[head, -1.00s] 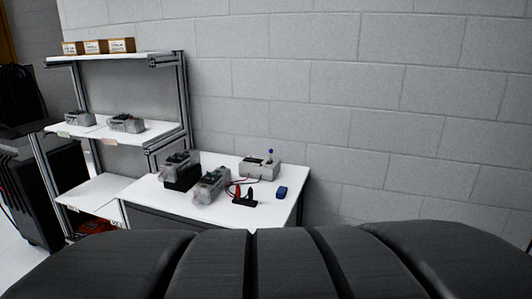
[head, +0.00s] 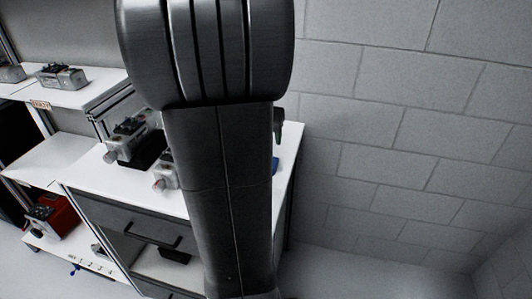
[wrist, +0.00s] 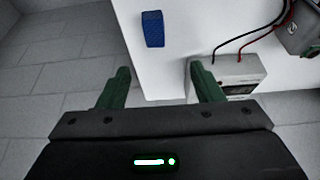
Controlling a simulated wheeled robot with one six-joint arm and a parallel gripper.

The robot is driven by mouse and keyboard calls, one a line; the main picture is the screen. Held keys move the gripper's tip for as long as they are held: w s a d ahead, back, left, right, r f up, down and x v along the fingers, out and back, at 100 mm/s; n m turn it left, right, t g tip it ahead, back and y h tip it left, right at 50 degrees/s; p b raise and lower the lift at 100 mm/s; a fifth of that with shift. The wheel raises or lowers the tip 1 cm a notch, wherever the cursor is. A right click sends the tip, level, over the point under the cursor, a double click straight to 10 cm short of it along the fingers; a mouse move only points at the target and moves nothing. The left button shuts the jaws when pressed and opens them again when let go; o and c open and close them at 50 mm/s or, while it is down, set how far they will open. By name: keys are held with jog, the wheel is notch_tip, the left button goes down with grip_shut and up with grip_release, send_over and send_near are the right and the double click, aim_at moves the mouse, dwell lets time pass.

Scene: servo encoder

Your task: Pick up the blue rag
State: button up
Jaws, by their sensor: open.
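The blue rag (wrist: 153,29) is a small folded block on the white table top (wrist: 178,70), near the table's edge, in the wrist view. In the head view only a sliver of the rag (head: 275,166) shows at the right of my arm. My gripper (wrist: 161,80) is open and empty. Its two green fingers are apart, and the rag lies beyond their tips, not between them. In the head view one finger of my gripper (head: 279,128) shows beside my arm above the table's right side; the rest is hidden.
A grey device with red and black cables (wrist: 240,78) stands by the right finger in the wrist view. Servo units (head: 132,142) stand on the table left of my arm. A shelf rack (head: 85,95) is at the left, and a block wall (head: 390,120) is behind.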

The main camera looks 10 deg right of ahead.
jog(key=x, duration=0.8)
jog(key=shift+s, duration=0.2)
jog(key=shift+s+d+p+x, duration=0.1)
jog(key=shift+s+p+x, duration=0.1)
jog(key=shift+x, duration=1.1)
jog(key=shift+s+d+p+x, duration=0.15)
jog(key=shift+x, duration=1.2)
jog(key=shift+f, duration=0.1)
jog(key=c, duration=1.1)
